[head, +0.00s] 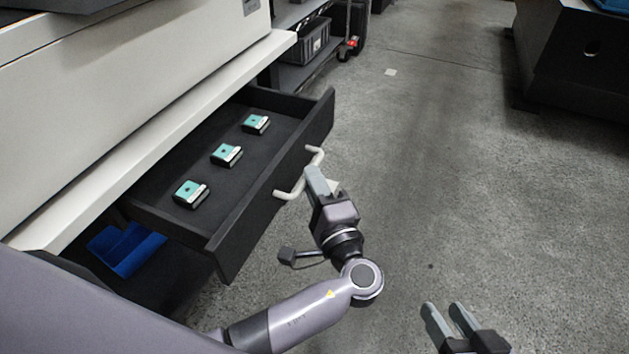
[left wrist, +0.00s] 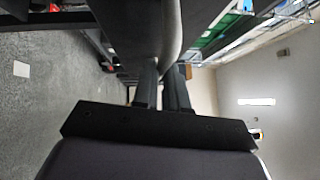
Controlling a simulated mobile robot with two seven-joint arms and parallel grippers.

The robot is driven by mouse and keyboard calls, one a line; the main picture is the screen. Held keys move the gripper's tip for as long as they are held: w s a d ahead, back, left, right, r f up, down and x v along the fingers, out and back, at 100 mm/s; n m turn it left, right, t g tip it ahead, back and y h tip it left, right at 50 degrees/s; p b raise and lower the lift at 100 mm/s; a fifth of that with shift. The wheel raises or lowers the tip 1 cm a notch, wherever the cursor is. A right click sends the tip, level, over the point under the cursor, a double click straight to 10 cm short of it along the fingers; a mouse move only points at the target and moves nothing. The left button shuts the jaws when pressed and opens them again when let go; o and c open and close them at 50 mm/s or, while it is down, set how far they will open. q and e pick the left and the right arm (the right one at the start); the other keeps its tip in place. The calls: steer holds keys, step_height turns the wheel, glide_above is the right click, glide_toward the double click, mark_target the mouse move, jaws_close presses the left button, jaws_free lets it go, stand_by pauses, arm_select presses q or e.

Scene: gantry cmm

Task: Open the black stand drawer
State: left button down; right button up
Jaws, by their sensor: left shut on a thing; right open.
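The black stand drawer (head: 282,196) is pulled well out from under the white machine bench in the head view. Its interior shows, with several teal-and-white blocks (head: 226,155) in a row on its floor. A pale bar handle (head: 290,193) is on its front. My left gripper (head: 318,178) is at the handle and shut on it; its fingers cover the handle's middle. In the left wrist view the fingers (left wrist: 162,88) meet the handle (left wrist: 171,35). My right gripper (head: 447,318) is open and empty over the floor at the lower right, apart from the drawer.
A blue tray (head: 125,248) lies on a shelf below the drawer at the left. A black cabinet (head: 575,60) stands at the upper right. A shelf with a grey crate (head: 305,45) is behind the drawer. Grey floor in front of the drawer is clear.

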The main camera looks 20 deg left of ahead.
steer(key=shift+w+r, duration=0.1)
steer(key=shift+r, duration=0.15)
arm_select(q)
steer(key=c, duration=1.2)
jaws_free()
steer(key=shift+o, duration=0.2)
steer(key=shift+d, duration=0.1)
